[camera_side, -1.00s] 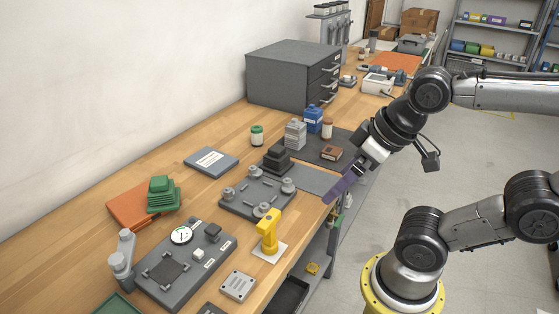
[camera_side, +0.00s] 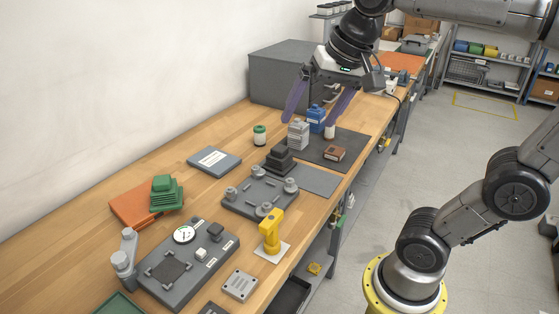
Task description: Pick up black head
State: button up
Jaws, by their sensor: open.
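The black head (camera_side: 280,158) is a dark stepped block. It stands upright at the back edge of a grey plate with several round posts (camera_side: 258,192), near the middle of the bench. My gripper (camera_side: 312,122) hangs above the bench, up and to the right of the black head in the picture. Its two purple fingers are spread wide and point down, with nothing held between them.
A grey finned block (camera_side: 298,134), a blue container (camera_side: 316,117) and a brown block (camera_side: 334,153) stand close behind the black head. A green-capped jar (camera_side: 259,136) is to its left. A yellow tool (camera_side: 271,230) stands in front.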

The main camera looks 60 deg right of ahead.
jog(key=w+d+r+m+g, duration=0.15)
jog(key=w+d+m, duration=0.3)
jog(key=w, duration=0.55)
jog(key=m+g, duration=0.3)
jog(key=m, duration=0.2)
send_over(279, 148)
jog(key=d, duration=0.1)
notch_tip(279, 148, down, 15)
notch_tip(279, 148, down, 8)
jog(key=shift+w+r, duration=0.1)
jog(key=shift+r, duration=0.1)
jog(key=shift+a+f, duration=0.25)
jog(key=shift+f, duration=1.2)
jog(key=shift+a+f, duration=0.2)
jog(key=shift+f, duration=1.2)
